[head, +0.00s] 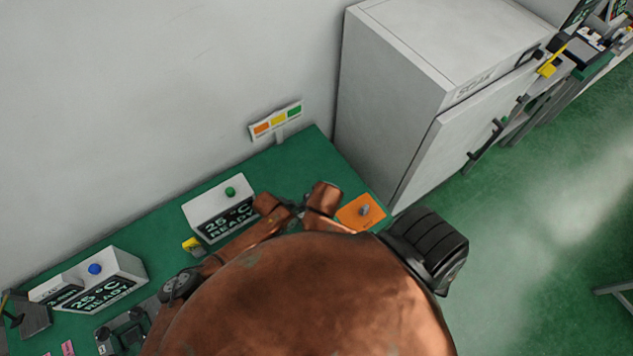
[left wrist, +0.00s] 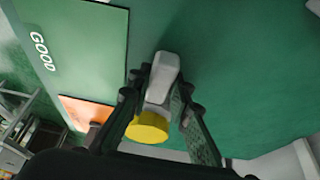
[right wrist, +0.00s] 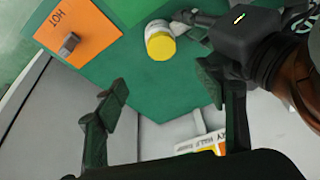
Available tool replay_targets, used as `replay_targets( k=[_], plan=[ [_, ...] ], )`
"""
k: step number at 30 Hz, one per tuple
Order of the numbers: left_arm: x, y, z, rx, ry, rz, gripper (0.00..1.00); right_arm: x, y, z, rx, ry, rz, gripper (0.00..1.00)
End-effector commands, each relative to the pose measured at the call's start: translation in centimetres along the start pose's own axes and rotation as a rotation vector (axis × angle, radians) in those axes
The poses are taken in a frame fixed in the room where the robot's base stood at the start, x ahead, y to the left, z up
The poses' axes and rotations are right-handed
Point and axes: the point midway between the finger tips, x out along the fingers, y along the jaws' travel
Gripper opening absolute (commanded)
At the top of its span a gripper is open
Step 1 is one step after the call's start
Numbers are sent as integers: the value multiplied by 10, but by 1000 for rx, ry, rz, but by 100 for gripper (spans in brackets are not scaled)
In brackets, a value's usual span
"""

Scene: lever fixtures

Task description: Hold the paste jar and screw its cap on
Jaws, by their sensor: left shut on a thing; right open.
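The white paste jar (left wrist: 157,93) with its yellow cap (left wrist: 148,128) is between the fingers of my left gripper (left wrist: 160,82), which is shut on it. In the right wrist view the jar (right wrist: 156,27) and yellow cap (right wrist: 160,47) show at the top, next to my left gripper's dark body. The cap sits at the jar's end; I cannot tell how tightly. My right gripper (right wrist: 163,82) is open and empty, its fingers apart from the jar and cap. In the head view my copper-coloured arm hides the jar and most of the grippers.
An orange pad (head: 350,218) marked HOT carries a grey block (right wrist: 69,43). A green GOOD panel (left wrist: 70,50) lies near it. Two display boxes reading 25 °C READY (head: 215,208) stand on the green bench. A large grey cabinet (head: 400,90) stands at the bench's right end.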

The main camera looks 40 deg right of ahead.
Motion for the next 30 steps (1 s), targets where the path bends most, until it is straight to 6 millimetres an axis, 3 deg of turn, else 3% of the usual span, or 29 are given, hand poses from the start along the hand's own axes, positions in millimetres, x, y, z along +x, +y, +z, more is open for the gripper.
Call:
replay_targets(
  k=[6,12,20,30],
  plan=[
    [0,0,0,0,0,0,0,17,22,1,-315,-14,-122,64],
    [0,0,0,0,0,0,0,21,31,0,-526,11,-219,64],
    [0,0,0,0,0,0,0,31,30,0,-592,26,-253,64],
    [0,0,0,0,1,0,0,89,15,3,-590,24,-251,64]
  ],
)
